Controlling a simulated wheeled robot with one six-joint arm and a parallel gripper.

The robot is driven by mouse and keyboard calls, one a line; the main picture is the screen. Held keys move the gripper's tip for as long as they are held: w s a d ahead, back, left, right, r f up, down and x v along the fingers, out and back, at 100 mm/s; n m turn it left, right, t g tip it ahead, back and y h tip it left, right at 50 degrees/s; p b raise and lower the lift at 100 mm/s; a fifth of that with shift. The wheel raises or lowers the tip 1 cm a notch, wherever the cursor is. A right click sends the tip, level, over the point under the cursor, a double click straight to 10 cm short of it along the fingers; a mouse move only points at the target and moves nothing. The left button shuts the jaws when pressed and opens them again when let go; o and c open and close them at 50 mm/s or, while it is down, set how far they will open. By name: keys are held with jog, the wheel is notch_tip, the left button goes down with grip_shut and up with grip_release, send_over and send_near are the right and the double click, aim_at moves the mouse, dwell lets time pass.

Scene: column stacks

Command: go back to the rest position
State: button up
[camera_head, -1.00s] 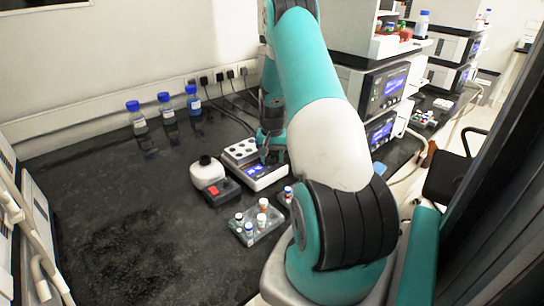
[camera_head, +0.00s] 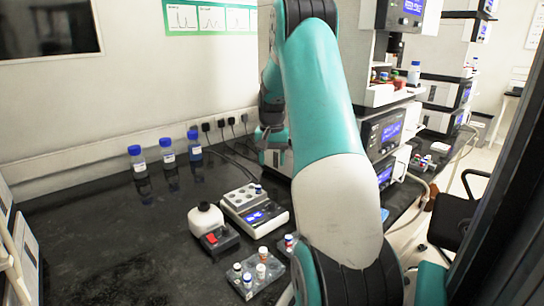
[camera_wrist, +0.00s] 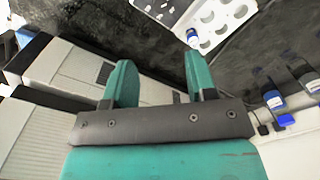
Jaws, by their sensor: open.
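My gripper (camera_wrist: 160,75) is open and empty in the wrist view, its two teal fingers apart. In the head view my gripper (camera_head: 272,132) is raised at the far end of my arm, above and behind the white block device, partly hidden by my arm. The white block device (camera_head: 238,205) has round wells and a blue display. A small blue-capped vial (camera_head: 258,189) stands at its far right corner. In the wrist view the vial (camera_wrist: 193,38) shows at the edge of the white welled block (camera_wrist: 207,20), beyond the right fingertip.
A rack (camera_head: 272,272) with several small vials stands at the front. A white device with a red switch (camera_head: 211,238) is left of the block. Three blue-capped bottles (camera_head: 167,151) stand by the wall. Stacked instruments (camera_head: 385,130) fill the right. The bench's left is clear.

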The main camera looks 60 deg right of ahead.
jog(key=shift+r, duration=0.65)
jog(key=w+a+r+n, duration=0.2)
jog(key=a+n, duration=0.1)
jog(key=a, duration=0.6)
jog(key=w+a+r+n+t+y, duration=0.1)
jog(key=a+r+n, duration=0.15)
jog(key=a, duration=0.55)
jog(key=w+a+r+n, duration=0.2)
jog(key=a+n, duration=0.1)
jog(key=a, duration=0.6)
jog(key=s+a+r+n+y, duration=0.1)
jog(key=s+a+n, duration=0.4)
jog(key=s+a, duration=0.5)
jog(key=s+a+r+n+g+y+p, duration=0.1)
jog(key=s+a+n+y, duration=0.1)
jog(key=s+a+n, duration=0.4)
jog(key=s+a, duration=0.4)
jog(key=a, duration=0.4)
jog(key=shift+a+r, duration=0.15)
jog(key=shift+a, duration=0.2)
